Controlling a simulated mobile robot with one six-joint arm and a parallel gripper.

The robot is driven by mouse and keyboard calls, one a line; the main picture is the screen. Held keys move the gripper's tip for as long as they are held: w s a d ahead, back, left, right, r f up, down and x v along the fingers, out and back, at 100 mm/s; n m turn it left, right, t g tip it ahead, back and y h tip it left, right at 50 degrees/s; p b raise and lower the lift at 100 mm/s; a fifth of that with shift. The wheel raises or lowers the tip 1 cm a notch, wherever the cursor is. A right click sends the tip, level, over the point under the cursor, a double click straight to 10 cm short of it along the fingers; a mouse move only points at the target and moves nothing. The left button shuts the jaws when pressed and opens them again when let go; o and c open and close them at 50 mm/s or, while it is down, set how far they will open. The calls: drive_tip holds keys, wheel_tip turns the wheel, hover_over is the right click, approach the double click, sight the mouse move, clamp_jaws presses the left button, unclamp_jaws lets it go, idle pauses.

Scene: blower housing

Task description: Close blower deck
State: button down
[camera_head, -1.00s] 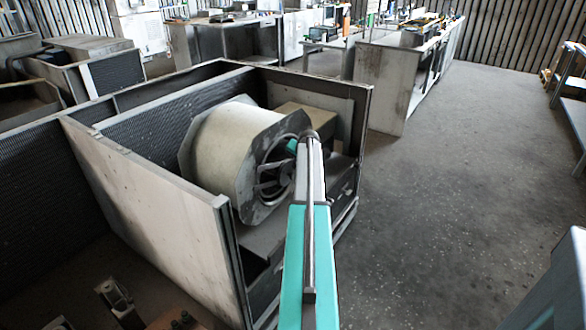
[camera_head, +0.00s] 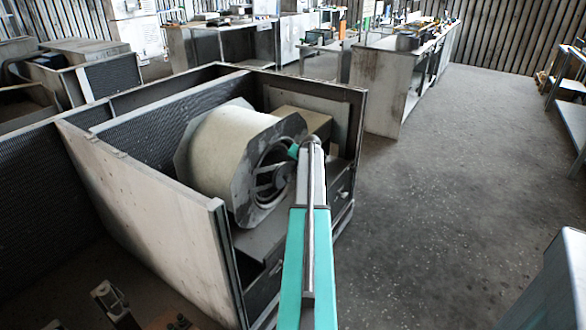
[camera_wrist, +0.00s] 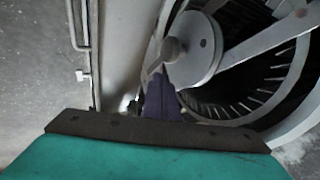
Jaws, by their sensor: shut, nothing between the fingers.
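The blower (camera_head: 228,148) is a pale drum with grey flanges and a dark fan opening. It sits on a deck (camera_head: 262,238) inside the open-topped housing (camera_head: 150,215). The deck's dark front (camera_head: 342,190) shows partly to the right of my arm. How far the deck stands out of the housing is hard to tell. My gripper is mostly hidden behind my arm in the head view. In the wrist view, my gripper (camera_wrist: 158,82) is shut and empty, in front of the fan's round hub (camera_wrist: 190,50). Whether it touches the blower cannot be told.
A tan box (camera_head: 300,120) sits behind the blower. The housing's pale side panel (camera_head: 140,205) stands upright to the left. Open concrete floor (camera_head: 440,200) lies to the right. A grey surface (camera_head: 555,290) stands at the lower right. Workbenches stand at the back.

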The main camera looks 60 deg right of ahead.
drive_tip(key=s+v, duration=0.1)
drive_tip(key=v, duration=0.9)
drive_tip(key=shift+b, duration=0.35)
drive_tip(key=shift+s+f, duration=0.15)
